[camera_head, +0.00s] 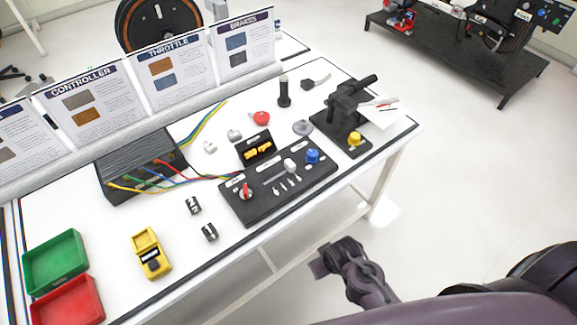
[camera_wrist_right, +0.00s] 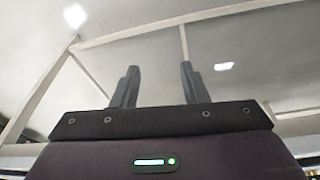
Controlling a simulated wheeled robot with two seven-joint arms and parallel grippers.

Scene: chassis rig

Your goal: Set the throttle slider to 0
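The black control panel (camera_head: 247,205) lies on the white table. Its throttle slider has a pale knob (camera_head: 289,164) that sits at the far right end of its slot. An orange-lit display (camera_head: 257,149) stands behind the panel; it seems to show an rpm figure, too small to read surely. My right gripper (camera_head: 318,264) is off the table's front edge, below and to the right of the panel, apart from it. The right wrist view shows its two fingers (camera_wrist_right: 159,85) spread with nothing between them. My left gripper is not in view.
The panel also has a red knob (camera_head: 246,191), a blue knob (camera_head: 312,156) and small toggles. A black clamp-like fixture (camera_head: 345,105) stands right of it. A yellow meter (camera_head: 152,254) and a green tray (camera_head: 55,262) are at left. White frame bars (camera_wrist_right: 190,23) show around my right gripper.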

